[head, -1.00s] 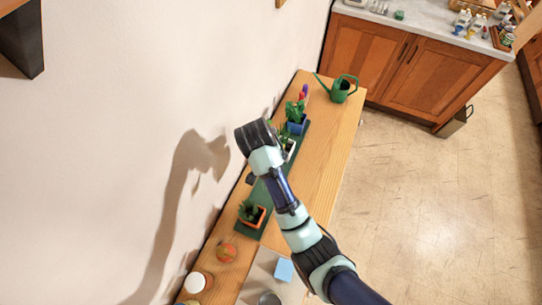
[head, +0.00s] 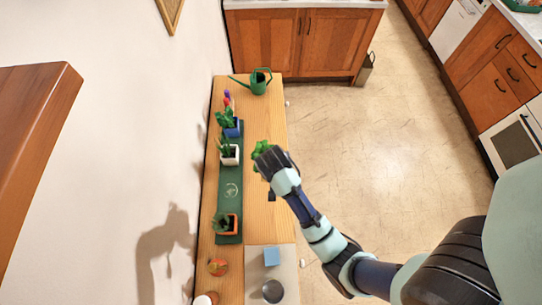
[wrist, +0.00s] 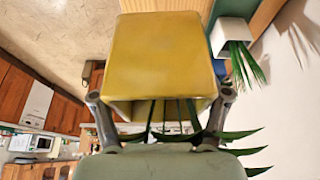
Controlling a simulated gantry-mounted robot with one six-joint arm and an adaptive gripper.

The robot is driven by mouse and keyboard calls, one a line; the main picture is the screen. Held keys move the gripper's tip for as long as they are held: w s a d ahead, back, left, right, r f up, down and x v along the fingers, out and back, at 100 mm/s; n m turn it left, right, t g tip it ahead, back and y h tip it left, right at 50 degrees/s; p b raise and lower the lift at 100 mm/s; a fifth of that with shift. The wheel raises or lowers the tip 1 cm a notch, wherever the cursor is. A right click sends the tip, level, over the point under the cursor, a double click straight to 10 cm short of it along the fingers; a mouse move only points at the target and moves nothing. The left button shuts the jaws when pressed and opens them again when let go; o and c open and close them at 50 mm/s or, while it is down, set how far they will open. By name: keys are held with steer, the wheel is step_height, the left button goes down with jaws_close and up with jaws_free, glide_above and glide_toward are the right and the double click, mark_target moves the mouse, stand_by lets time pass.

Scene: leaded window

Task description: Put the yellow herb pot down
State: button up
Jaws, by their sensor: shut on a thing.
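The yellow herb pot (wrist: 160,55) fills the upper middle of the wrist view, with thin dark green leaves below it. My gripper (wrist: 160,96) is shut on it, one finger on each side. In the head view my gripper (head: 270,172) is over the right part of the wooden bench, right of the green mat (head: 231,190). Bright green leaves (head: 261,149) show beside it, and the pot is mostly hidden there. I cannot tell its height above the bench.
On the mat stand a blue pot (head: 233,130), a white pot (head: 230,158) and an orange pot (head: 231,223). The mat is bare between white and orange. A watering can (head: 260,84) stands at the far end; a blue block (head: 271,256) and grey bowl (head: 272,292) are near.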

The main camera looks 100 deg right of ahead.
step_height(320, 180, down, 20)
steer(key=shift+r+b, duration=0.25)
steer(key=shift+b, duration=0.6)
steer(key=shift+f, duration=0.15)
steer(key=o, duration=1.5)
steer(key=shift+r, duration=0.3)
steer(key=p+v, duration=0.1)
steer(key=v, duration=1)
steer(key=shift+a+r+p, duration=0.2)
steer(key=shift+r+p, duration=0.1)
